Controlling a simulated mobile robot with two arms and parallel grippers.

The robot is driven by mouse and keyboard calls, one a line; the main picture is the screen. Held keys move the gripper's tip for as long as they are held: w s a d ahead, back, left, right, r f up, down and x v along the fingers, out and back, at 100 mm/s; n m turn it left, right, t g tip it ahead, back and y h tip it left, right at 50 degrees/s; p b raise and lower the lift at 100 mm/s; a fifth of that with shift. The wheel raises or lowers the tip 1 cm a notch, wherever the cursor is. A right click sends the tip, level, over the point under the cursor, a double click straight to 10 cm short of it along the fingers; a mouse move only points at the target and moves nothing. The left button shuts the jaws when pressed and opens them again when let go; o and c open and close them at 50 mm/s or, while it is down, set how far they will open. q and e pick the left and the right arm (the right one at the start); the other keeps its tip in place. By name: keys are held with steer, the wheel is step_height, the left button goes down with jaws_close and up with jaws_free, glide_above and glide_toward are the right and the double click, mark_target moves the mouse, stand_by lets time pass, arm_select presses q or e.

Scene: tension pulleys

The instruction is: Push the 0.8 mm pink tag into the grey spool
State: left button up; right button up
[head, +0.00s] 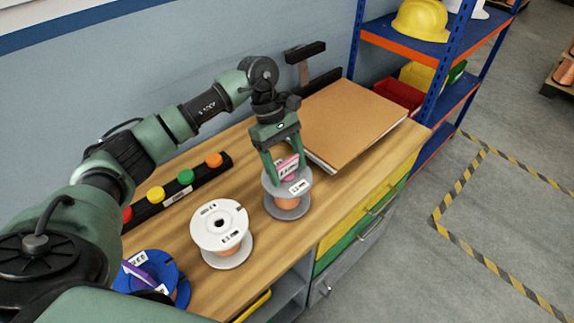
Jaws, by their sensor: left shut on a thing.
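The grey spool (292,209), with copper-coloured wire on it, stands on the wooden bench under my left gripper. The pink tag (288,168) with a white label sits between the fingers of my left gripper (283,171), which is shut on it. The tag is at the top of the grey spool; whether it is inside the spool's hole I cannot tell, as the fingers hide that part. A white label shows on the spool's top flange. My right gripper is not in view.
A white spool (220,225) stands left of the grey one, and a blue spool (168,277) with a purple tag is nearer. A black strip with coloured knobs (186,177) lies along the wall. A brown board (345,122) lies at the back right. Shelves (408,45) stand beyond.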

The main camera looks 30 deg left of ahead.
arm_select(q)
steer(key=shift+s+f, duration=0.1)
steer(key=shift+f, duration=0.1)
steer(key=o, duration=1.4)
steer(key=shift+r, duration=0.1)
steer(key=b+v, duration=0.1)
steer(key=v, duration=0.6)
steer(key=shift+r+b, duration=0.3)
steer(key=shift+b, duration=0.05)
steer(key=shift+a, duration=0.15)
